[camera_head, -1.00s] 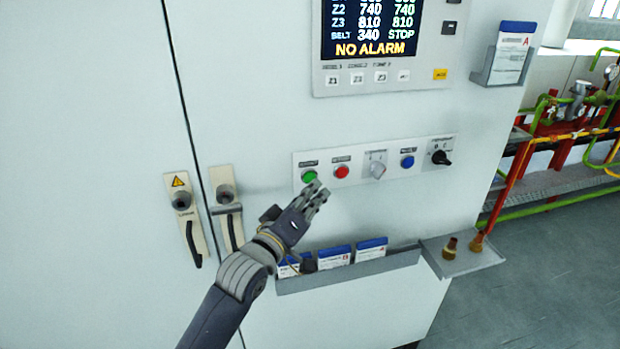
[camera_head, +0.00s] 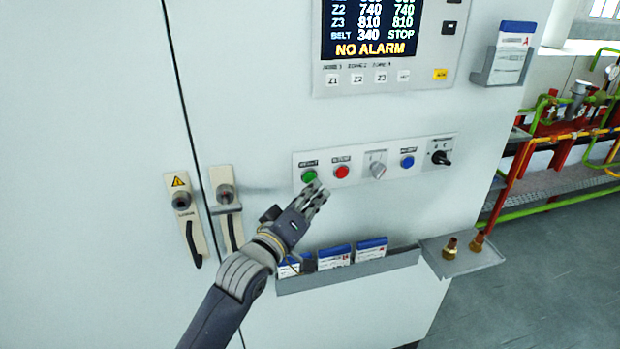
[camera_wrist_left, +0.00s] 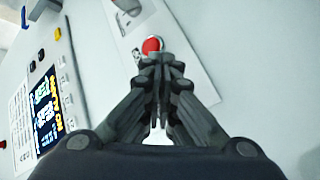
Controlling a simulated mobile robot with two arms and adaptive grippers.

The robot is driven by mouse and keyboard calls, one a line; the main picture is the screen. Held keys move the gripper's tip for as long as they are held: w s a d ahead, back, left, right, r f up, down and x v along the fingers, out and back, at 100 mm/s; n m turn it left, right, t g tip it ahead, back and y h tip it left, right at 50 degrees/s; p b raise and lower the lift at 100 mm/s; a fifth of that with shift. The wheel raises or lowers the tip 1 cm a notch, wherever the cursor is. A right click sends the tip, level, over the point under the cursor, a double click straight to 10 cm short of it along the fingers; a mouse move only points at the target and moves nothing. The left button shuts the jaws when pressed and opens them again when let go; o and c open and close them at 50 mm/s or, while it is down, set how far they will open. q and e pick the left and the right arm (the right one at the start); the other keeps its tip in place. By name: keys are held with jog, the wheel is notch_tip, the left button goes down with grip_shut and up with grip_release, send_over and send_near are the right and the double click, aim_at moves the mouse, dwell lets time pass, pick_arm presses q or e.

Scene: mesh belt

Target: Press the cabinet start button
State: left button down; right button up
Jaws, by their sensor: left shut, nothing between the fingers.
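The green button (camera_head: 309,176) is at the left end of the button strip (camera_head: 374,182) on the white cabinet front (camera_head: 260,120). The red button (camera_head: 342,171) sits just to its right; a red button also shows in the left wrist view (camera_wrist_left: 152,45), just beyond the fingertips. My left gripper (camera_head: 318,192) is shut and empty, its fingertips just below and right of the green button. I cannot tell whether they touch the panel. The green button is not visible in the left wrist view, where the fingers block the middle. My right gripper is not in view.
A grey selector (camera_head: 377,170), a blue button (camera_head: 407,161) and a black rotary switch (camera_head: 441,157) continue the strip. A document tray (camera_head: 350,271) and a small shelf with brass fittings (camera_head: 463,262) project below. Door handles (camera_head: 226,205) stand out at left. The display reads NO ALARM.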

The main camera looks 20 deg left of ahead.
pick_arm(q)
jog(key=shift+w, duration=0.1)
jog(key=shift+w+a, duration=0.25)
dwell(0.3)
dwell(0.4)
jog(key=shift+w+a, duration=0.3)
jog(key=shift+w, duration=0.1)
dwell(0.3)
jog(key=shift+s+d+r+p, duration=0.1)
jog(key=shift+s+d+p, duration=0.05)
jog(key=shift+p, duration=0.25)
jog(key=shift+s+d+p, duration=0.3)
jog(key=shift+s+d, duration=0.05)
jog(key=shift+s, duration=0.3)
